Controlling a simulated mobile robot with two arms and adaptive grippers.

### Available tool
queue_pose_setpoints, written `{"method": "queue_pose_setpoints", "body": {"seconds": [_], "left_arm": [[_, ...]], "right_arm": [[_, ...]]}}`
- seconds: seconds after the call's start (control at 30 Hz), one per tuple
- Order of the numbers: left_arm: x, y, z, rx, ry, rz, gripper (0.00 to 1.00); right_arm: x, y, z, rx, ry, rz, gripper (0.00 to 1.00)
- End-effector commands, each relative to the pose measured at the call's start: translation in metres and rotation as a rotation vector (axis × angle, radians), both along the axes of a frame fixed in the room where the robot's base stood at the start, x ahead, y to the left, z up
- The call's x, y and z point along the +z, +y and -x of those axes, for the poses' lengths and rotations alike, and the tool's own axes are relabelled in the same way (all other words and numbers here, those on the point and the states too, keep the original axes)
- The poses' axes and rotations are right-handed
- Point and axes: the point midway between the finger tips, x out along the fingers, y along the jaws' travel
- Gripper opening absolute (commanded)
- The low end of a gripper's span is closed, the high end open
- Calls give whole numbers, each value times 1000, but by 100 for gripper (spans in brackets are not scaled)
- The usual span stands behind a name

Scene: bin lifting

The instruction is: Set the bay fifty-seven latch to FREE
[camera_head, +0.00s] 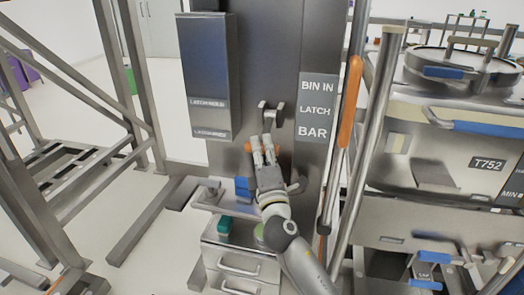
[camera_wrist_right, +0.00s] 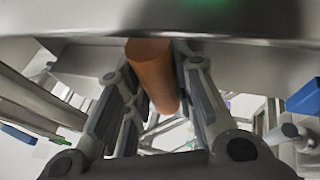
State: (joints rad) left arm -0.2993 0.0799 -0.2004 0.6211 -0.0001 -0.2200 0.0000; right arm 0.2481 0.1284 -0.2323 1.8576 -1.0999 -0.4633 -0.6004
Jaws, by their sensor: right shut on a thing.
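An orange handle (camera_head: 276,147) crosses behind my right gripper's fingers on the front of the steel column, below a metal latch fitting (camera_head: 270,113). My right gripper (camera_head: 262,150) reaches up from below and is shut on this handle. In the right wrist view the orange handle (camera_wrist_right: 151,72) runs between the two finger pads of my right gripper (camera_wrist_right: 158,105). A grey sign (camera_head: 316,108) beside the fitting reads BIN IN, LATCH, BAR. No FREE mark or bay number is legible. My left gripper is not in view.
A dark box (camera_head: 208,75) with small labels hangs left of the latch. A drawer cabinet (camera_head: 240,265) stands below my gripper. A large steel bin (camera_head: 450,150) marked T752 and an upright orange grip (camera_head: 350,100) are at the right. Steel frames stand left, with clear floor between.

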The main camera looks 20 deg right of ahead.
Motion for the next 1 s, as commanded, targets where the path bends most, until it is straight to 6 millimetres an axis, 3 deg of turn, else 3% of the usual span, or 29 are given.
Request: {"method": "queue_pose_setpoints", "body": {"seconds": [0.5,0.53,0.67,1.0], "left_arm": [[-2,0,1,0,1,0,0],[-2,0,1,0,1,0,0],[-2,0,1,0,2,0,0],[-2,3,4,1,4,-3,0]], "right_arm": [[-5,-1,-1,0,7,-4,0],[-5,-1,-1,0,7,-4,26],[-5,-1,-1,0,6,-3,43],[-4,0,0,0,4,-2,46]]}}
